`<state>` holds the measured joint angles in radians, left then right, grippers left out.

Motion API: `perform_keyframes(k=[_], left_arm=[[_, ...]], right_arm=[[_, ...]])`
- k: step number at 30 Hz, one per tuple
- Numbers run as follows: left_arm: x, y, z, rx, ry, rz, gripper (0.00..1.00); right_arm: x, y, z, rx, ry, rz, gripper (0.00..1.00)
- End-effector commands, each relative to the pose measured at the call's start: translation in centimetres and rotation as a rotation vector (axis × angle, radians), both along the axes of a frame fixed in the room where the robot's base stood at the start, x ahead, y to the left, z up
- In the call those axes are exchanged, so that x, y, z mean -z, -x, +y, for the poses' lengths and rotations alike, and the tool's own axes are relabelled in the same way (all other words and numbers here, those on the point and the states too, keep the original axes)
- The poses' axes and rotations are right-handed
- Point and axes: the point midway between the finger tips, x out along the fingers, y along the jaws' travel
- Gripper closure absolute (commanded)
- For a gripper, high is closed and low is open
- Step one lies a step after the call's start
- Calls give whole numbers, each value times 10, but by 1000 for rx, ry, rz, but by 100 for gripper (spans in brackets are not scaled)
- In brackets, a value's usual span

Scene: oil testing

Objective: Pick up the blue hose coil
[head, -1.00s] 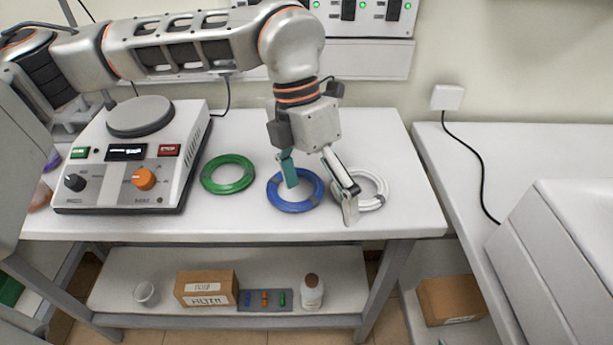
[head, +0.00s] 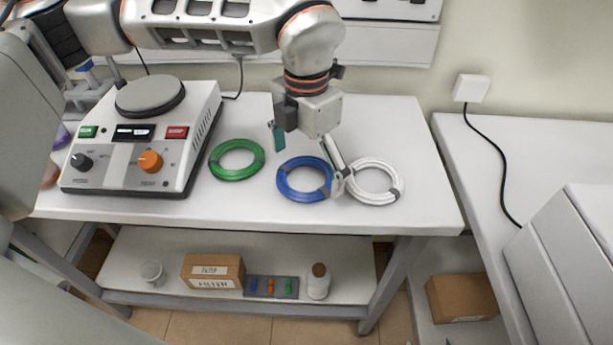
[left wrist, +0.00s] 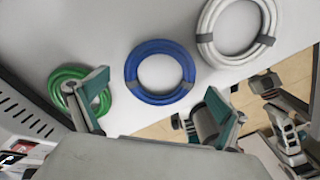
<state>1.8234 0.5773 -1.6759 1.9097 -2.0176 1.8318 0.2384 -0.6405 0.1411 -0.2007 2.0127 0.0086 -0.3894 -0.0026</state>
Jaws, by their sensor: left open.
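The blue hose coil (head: 305,197) lies flat on the white table between a green and a white coil. It also shows whole in the left wrist view (left wrist: 132,74). My left gripper (head: 310,172) is open and empty above the table, over and behind the blue coil. One finger shows behind and left of the coil, the other in front of the gap between blue and white coils. In the left wrist view the open fingers (left wrist: 155,108) point toward the coils, with the blue coil ahead between them.
The green coil (head: 213,165) lies left, and the white coil (head: 396,190) lies close on the right. A hotplate-like device (head: 140,150) with an orange knob stands at the table's left. The table front is clear. A lower shelf holds a box (head: 212,272) and a bottle (head: 318,283).

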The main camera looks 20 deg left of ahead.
Motion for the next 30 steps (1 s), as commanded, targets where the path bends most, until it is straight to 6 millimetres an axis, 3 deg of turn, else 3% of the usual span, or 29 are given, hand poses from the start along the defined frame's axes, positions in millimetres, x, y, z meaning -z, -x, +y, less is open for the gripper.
perform_keyframes(k=[3, 9, 14, 25, 30], left_arm=[[11, 0, 0, 1, 1, 0, 0], [10, 0, 0, 0, 1, -2, 0], [10, 0, 0, 0, 1, 0, 42], [9, 0, 0, 0, 1, 0, 43], [-1, -1, 0, -1, 1, -2, 43]], right_arm=[[0, -3, 0, 0, 1, -5, 44], [-6, -11, 0, 0, 2, -21, 44], [-7, -12, -1, 1, 2, -23, 44], [-4, -6, -1, 2, 1, -12, 44], [-3, -3, -1, 1, 1, -6, 44]])
